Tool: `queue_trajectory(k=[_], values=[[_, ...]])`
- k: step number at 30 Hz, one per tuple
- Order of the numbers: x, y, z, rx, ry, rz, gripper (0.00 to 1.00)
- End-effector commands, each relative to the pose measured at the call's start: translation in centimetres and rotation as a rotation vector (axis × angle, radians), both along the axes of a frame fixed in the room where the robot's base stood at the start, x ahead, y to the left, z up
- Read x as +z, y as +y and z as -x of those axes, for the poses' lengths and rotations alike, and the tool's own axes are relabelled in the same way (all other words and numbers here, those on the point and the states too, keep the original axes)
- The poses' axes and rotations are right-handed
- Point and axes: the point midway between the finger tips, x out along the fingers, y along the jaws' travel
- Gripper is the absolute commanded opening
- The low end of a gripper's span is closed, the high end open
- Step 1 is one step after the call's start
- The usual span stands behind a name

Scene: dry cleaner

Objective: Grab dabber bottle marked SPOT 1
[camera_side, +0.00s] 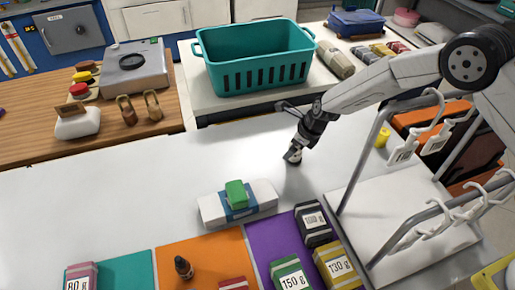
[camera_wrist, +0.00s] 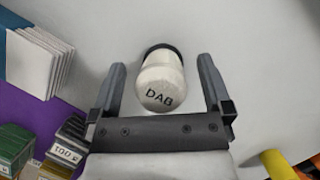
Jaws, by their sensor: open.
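A white bottle (camera_wrist: 160,80) with a dark end lies in view between my jaws in the wrist view. Its visible lettering reads DAB; no SPOT 1 marking shows. My gripper (camera_wrist: 160,62) is open, with one finger on each side of the bottle and a gap at both sides. In the side view my gripper (camera_side: 299,146) is low over the light worktop, and the bottle (camera_side: 293,156) shows small and partly hidden at its fingertips. A small dark bottle (camera_side: 183,267) stands on the orange mat; I cannot read any marking on it.
A white folded stack (camera_side: 212,208) with a green block (camera_side: 236,193) lies in front of my gripper. Labelled weight packs (camera_side: 290,274) stand on coloured mats at the front. A metal rack (camera_side: 372,150) stands right. A teal basket (camera_side: 255,75) is behind. The worktop left is clear.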

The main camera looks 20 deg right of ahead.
Motion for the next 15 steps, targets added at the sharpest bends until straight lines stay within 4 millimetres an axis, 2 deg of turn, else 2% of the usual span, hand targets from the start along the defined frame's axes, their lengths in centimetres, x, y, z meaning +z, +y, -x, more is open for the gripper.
queue_trajectory(k=[5, 12, 14, 15], values=[[0.02, -0.01, 0.0, 0.0, 0.0, 0.0, 1.0], [0.02, -0.01, 0.0, 0.0, 0.0, 0.0, 0.24], [0.02, -0.01, 0.0, 0.0, 0.0, 0.0, 0.05], [0.02, -0.01, 0.0, 0.0, 0.0, 0.0, 0.0]])
